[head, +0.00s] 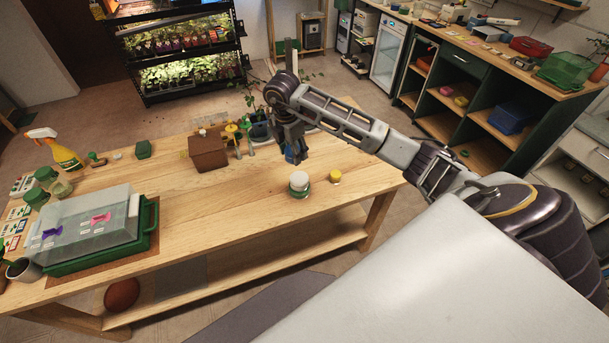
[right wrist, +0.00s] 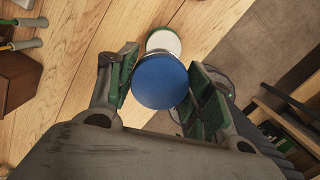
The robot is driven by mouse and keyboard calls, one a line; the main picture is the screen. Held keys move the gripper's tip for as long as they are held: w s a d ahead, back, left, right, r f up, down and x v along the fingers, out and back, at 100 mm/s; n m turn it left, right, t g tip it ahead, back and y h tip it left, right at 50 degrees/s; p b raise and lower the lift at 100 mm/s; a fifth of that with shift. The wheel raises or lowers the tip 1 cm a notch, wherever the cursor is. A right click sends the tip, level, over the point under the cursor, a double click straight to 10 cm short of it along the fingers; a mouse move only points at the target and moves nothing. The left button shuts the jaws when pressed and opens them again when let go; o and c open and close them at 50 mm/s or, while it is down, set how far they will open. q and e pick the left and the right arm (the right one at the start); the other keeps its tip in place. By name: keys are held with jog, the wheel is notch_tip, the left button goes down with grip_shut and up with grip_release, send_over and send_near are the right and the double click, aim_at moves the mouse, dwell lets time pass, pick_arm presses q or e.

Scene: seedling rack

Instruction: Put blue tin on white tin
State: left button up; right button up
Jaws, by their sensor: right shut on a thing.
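The blue tin (right wrist: 160,82) is between the two fingers of my right gripper (right wrist: 163,88), its round blue top facing the wrist camera. In the head view my right gripper (head: 291,148) is shut on the blue tin (head: 296,153), held above the wooden table's right part. The white tin (head: 299,178) stands on the table, nearer the front edge than the gripper, with green showing below its white upper part. In the right wrist view the white tin (right wrist: 163,40) shows beyond the blue tin, partly hidden by it. My left gripper is out of view.
A brown box (head: 208,155), tools and pots stand behind to the left. A green tray with a clear cover (head: 95,225) is at the left. The table's middle (head: 215,210) is clear.

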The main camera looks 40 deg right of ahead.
jog(key=shift+s+d, duration=0.15)
jog(key=shift+d, duration=0.5)
jog(key=shift+s+d, duration=0.15)
jog(key=shift+d, duration=0.05)
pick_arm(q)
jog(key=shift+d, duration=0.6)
pick_arm(e)
jog(key=shift+a+r, duration=0.1)
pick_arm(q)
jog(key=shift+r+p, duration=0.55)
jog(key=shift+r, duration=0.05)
pick_arm(e)
send_over(300, 177)
jog(key=shift+a+f, duration=0.15)
jog(key=shift+f, duration=3)
jog(key=shift+f+p, duration=0.35)
jog(key=shift+f, duration=1.15)
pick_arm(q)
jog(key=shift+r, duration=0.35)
pick_arm(e)
jog(key=shift+f, duration=0.4)
